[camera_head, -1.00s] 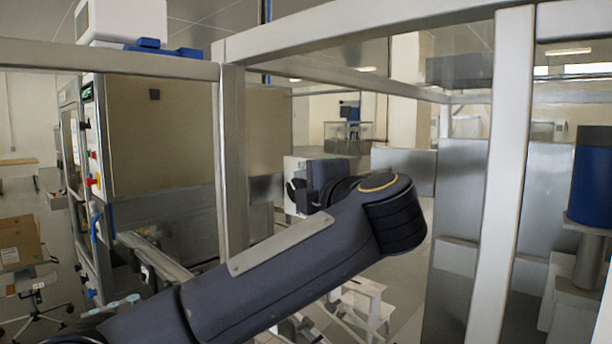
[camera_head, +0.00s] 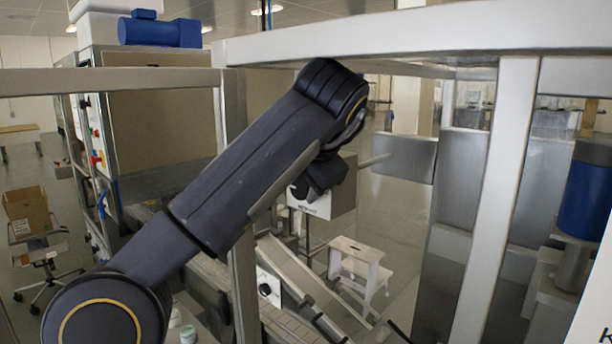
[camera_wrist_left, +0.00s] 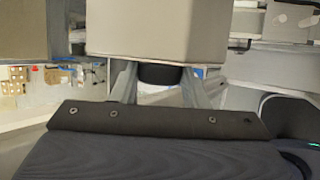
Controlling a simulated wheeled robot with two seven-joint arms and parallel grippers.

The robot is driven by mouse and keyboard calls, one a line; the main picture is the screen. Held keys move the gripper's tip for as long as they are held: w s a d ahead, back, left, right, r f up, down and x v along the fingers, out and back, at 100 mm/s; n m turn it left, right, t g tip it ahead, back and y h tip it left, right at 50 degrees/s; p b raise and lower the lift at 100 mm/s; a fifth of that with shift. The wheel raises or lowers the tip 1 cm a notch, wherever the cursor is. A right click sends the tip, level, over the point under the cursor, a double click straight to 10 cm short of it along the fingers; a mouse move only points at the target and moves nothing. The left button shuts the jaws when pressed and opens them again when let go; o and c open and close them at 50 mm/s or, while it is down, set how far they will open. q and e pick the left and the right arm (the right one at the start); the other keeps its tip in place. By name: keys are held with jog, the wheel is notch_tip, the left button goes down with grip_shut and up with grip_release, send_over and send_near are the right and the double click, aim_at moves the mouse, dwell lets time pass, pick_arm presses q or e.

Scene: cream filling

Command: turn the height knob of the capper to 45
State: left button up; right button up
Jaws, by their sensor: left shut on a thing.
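The capper's control box (camera_head: 338,205) is a pale grey box with partly legible dark lettering, in the middle of the head view. Its bottom part also fills the upper middle of the left wrist view (camera_wrist_left: 155,32). A round black knob (camera_wrist_left: 160,76) sticks out of the box there. My left gripper (camera_wrist_left: 160,90) has its two grey fingers on either side of this knob and is shut on it. In the head view my left gripper (camera_head: 322,176) is a dark shape against the box, and its fingertips are hidden. The knob's scale cannot be read. My right gripper is not in view.
A metal frame post (camera_head: 500,190) and top beam (camera_head: 400,38) stand close around my left arm. A lower plate with another black knob (camera_head: 265,289) sits by the conveyor rails.

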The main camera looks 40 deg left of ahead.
pick_arm(q)
jog(key=shift+f+h, duration=0.15)
jog(key=shift+h, duration=0.25)
jog(key=o, duration=1)
jog(key=shift+a, duration=0.1)
jog(key=shift+v, duration=4)
